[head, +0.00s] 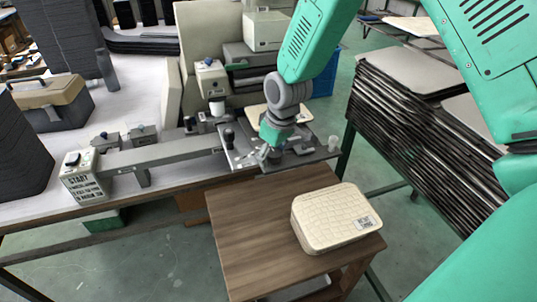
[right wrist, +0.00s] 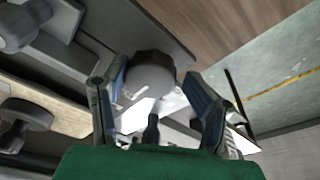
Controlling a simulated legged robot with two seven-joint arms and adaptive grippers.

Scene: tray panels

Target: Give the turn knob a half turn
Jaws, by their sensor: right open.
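A dark grey round knob (right wrist: 152,72) shows in the right wrist view, between the two fingers of my right gripper (right wrist: 156,80). The fingers stand open on both sides of it. I cannot tell whether either finger touches it. In the head view my right gripper (head: 272,150) is low over the grey tray panel (head: 312,157), and it hides the knob there. A black ball-topped handle (head: 229,137) stands on the panel's left side. A small light grey knob (head: 332,143) is at its right edge. My left gripper is not in view.
A cream box (head: 335,215) sits on the brown wooden stand (head: 240,225) in front of the panel. A grey beam (head: 160,155) with a START-labelled box (head: 85,180) lies to the left. Dark stacked sheets (head: 400,120) stand to the right.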

